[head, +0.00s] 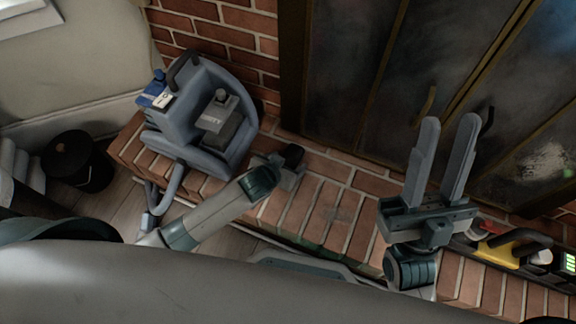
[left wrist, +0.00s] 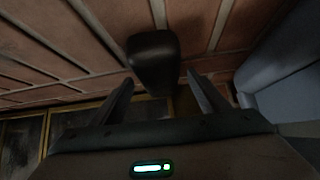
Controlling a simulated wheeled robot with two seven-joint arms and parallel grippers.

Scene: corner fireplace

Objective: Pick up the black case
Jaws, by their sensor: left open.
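The black case (head: 292,155) is small and dark, with rounded edges, and sits on the brick hearth in front of the fireplace doors. In the left wrist view the black case (left wrist: 153,58) is at the fingertips, its near end reaching into the gap between them. My left gripper (head: 285,168) is open around or just short of it; I cannot tell if a finger touches it. It also shows in the left wrist view (left wrist: 161,79). My right gripper (head: 450,125) is open and empty, its fingers pointing towards the fireplace doors. The case is partly hidden by my left gripper in the head view.
A grey-blue cleaning machine (head: 190,125) stands on the brick hearth (head: 335,215) left of the case. Glass fireplace doors (head: 365,70) rise behind. A yellow and black tool (head: 512,248) lies at the right. A black bin (head: 77,160) stands at the far left.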

